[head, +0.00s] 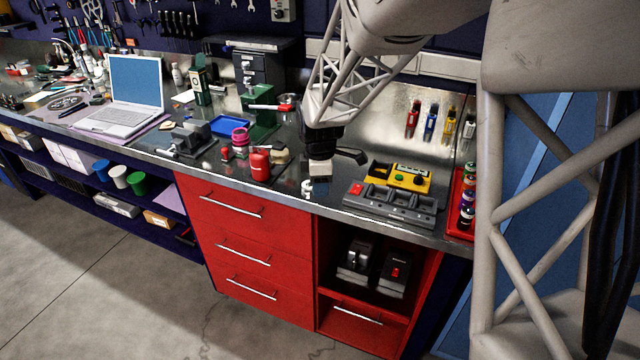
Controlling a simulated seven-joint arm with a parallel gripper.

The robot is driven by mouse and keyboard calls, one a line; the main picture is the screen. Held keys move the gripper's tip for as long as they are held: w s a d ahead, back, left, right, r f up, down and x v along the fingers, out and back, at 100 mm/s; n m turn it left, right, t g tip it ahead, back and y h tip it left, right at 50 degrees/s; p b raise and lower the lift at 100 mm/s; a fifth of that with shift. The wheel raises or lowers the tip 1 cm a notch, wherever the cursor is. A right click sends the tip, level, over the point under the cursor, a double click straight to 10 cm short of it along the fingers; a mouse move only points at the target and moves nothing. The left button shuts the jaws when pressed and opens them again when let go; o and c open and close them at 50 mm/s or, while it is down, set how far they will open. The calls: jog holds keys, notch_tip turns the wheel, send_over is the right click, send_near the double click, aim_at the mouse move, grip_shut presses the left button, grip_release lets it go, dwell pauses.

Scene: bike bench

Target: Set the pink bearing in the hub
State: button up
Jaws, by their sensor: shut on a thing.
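A pink ring-shaped piece (239,138) stands on the bench left of my gripper, among small red and dark parts. I cannot tell whether it is the bearing, nor which part is the hub. My gripper (320,176) points down over the front part of the bench, right of the pink piece and apart from it. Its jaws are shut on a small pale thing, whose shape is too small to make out. A small white piece (307,187) shows just left of the jaws; I cannot tell if it touches them.
A red cylinder (260,164) stands between the pink piece and my gripper. A grey tray with a yellow unit (402,177) lies to the right. Red drawers are below.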

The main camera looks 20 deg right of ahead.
jog(key=w+a+r+n, duration=0.1)
jog(key=w+a+r, duration=0.1)
jog(key=w, duration=0.7)
jog(key=w+a+r, duration=0.1)
jog(key=w+r, duration=0.1)
jog(key=w, duration=0.6)
jog(key=w+a+r+n, duration=0.1)
jog(key=w+a+r, duration=0.1)
jog(key=w, duration=0.7)
jog(key=shift+w+a+r+n, duration=0.15)
jog(key=shift+w+a+n, duration=0.15)
jog(key=r+n, duration=0.2)
send_over(240, 132)
jog(key=shift+f, duration=0.15)
jog(key=shift+f, duration=0.15)
jog(key=shift+f, duration=2.75)
jog(key=shift+f, duration=0.5)
jog(key=o, duration=0.7)
